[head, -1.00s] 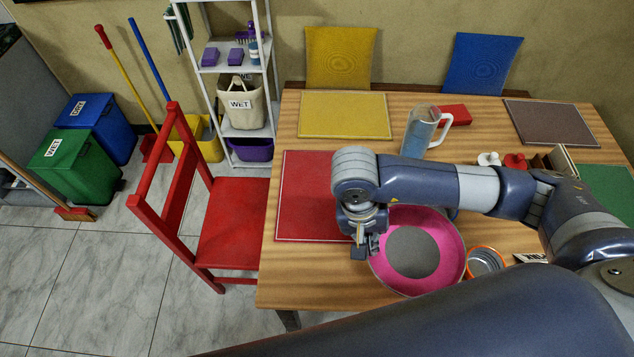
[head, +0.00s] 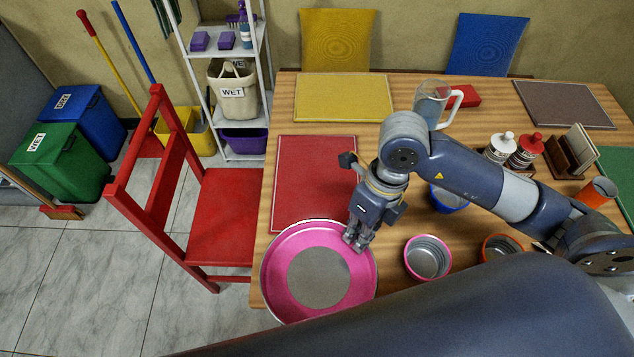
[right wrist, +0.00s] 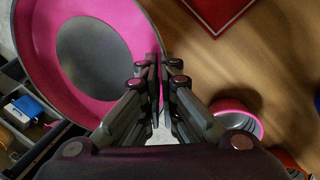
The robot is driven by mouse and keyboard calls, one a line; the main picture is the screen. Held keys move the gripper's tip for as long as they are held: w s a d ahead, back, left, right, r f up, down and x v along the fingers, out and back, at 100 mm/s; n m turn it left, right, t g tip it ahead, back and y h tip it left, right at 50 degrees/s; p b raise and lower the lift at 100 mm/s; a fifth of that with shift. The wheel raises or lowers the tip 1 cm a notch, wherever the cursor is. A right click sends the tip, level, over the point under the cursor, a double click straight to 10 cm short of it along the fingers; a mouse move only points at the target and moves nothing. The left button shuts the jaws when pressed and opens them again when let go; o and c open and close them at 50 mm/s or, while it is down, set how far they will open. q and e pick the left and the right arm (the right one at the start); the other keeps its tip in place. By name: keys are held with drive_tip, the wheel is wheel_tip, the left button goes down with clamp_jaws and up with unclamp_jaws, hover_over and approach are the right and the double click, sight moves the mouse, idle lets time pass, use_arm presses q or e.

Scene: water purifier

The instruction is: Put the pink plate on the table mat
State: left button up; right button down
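The pink plate (head: 320,272) has a grey centre. My right gripper (head: 357,243) is shut on its right rim in the head view. The right wrist view also shows the plate (right wrist: 95,55), its rim between the fingers (right wrist: 158,75). The plate seems to be above the table's near left edge, overlapping the near edge of the red table mat (head: 312,180) in the picture. Its exact height cannot be told. A corner of the red mat (right wrist: 213,10) shows in the right wrist view. My left gripper is not in view.
A pink bowl (head: 428,258), a blue bowl (head: 447,200) and an orange-rimmed bowl (head: 500,247) stand right of the gripper. A jug (head: 432,103) stands behind. Yellow (head: 343,97) and brown (head: 565,104) mats lie farther back. A red chair (head: 222,215) stands at left.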

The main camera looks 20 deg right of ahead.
drive_tip(key=m, duration=0.2)
drive_tip(key=f+m+t+b, duration=0.1)
drive_tip(key=m, duration=0.3)
drive_tip(key=m+t+b, duration=0.1)
drive_tip(key=m, duration=0.1)
drive_tip(key=m+b, duration=0.1)
drive_tip(key=m, duration=0.1)
drive_tip(key=shift+s+f, duration=0.15)
drive_tip(key=shift+f, duration=0.15)
drive_tip(key=m+t, duration=0.1)
drive_tip(key=m, duration=0.2)
drive_tip(key=shift+d+f, duration=0.1)
drive_tip(key=shift+w, duration=0.25)
drive_tip(key=p, duration=0.2)
hover_over(338, 192)
drive_tip(key=shift+s+d+f+m, duration=0.3)
drive_tip(key=shift+s+f, duration=0.15)
drive_tip(key=shift+f, duration=0.25)
drive_tip(key=shift+w, duration=0.15)
wheel_tip(338, 192, down, 3)
drive_tip(key=shift+r+p, duration=0.1)
drive_tip(key=shift+p, duration=0.2)
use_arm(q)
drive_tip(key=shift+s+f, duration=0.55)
use_arm(e)
drive_tip(key=shift+f, duration=0.4)
